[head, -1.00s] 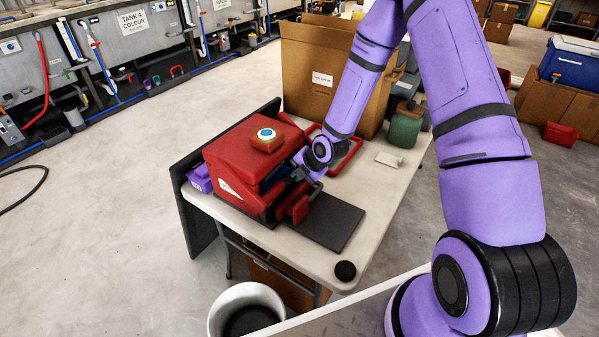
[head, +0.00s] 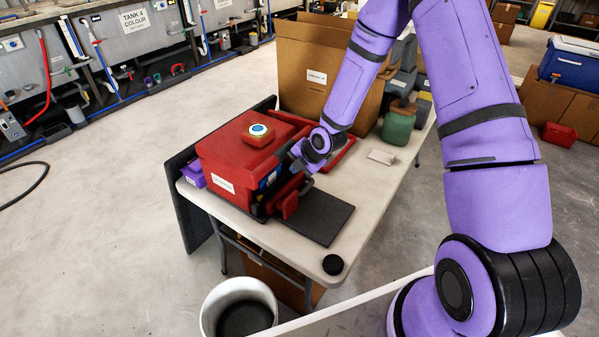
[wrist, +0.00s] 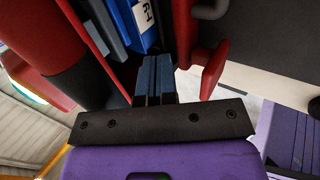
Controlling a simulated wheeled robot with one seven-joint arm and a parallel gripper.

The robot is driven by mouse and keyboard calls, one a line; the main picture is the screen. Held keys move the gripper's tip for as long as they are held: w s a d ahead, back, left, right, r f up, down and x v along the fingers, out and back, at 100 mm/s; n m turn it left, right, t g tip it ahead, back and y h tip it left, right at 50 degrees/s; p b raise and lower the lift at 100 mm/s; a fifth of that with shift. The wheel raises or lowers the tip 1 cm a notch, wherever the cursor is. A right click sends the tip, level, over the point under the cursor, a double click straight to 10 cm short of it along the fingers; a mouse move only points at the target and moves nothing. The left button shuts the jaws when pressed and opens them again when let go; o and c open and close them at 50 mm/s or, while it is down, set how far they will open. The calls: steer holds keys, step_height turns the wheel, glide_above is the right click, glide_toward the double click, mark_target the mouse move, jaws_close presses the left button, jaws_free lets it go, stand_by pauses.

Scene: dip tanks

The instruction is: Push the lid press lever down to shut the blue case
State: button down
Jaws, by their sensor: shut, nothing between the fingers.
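The red press (head: 238,155) stands at the left end of the table, with a round white and blue button on top. The blue case (head: 268,180) shows in its right-hand opening; its blue side with a white label is in the wrist view (wrist: 130,22). My gripper (head: 298,163) is at that side of the press, fingers shut and empty. In the wrist view the fingertips (wrist: 154,70) point at the gap beside the case. A red paddle (wrist: 212,70) is just right of them, also in the head view (head: 290,205). Which part is the lever, and any contact, I cannot tell.
A dark mat (head: 318,216) lies in front of the press. A black disc (head: 333,264) is near the table corner. A cardboard box (head: 310,70), a green jar (head: 398,125) and a small white block (head: 381,157) stand behind. A white bin (head: 238,305) is on the floor.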

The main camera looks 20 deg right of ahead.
steer(key=s+d+f+v, duration=0.1)
steer(key=v, duration=0.9)
steer(key=shift+s+f, duration=0.15)
steer(key=shift+f, duration=0.05)
steer(key=shift+d, duration=0.1)
steer(key=s+d+r+m+h, duration=0.2)
steer(key=s+r+m, duration=0.15)
steer(key=r, duration=0.35)
steer(key=s+d+r+m+h, duration=0.1)
steer(key=s+r+m+h, duration=0.1)
steer(key=r+m, duration=0.4)
steer(key=s+d+r+m+h, duration=0.1)
steer(key=s+d+r+m, duration=0.15)
steer(key=r, duration=0.55)
steer(key=s+a+r+m, duration=0.1)
steer(key=s+r+m, duration=0.5)
steer(key=s, duration=0.4)
steer(key=s+a+r+m+y, duration=0.1)
steer(key=s+r+m, duration=0.5)
steer(key=s, duration=0.4)
steer(key=shift+s+a+r+m, duration=0.2)
steer(key=shift+a+r+m, duration=0.1)
steer(key=shift+m, duration=0.3)
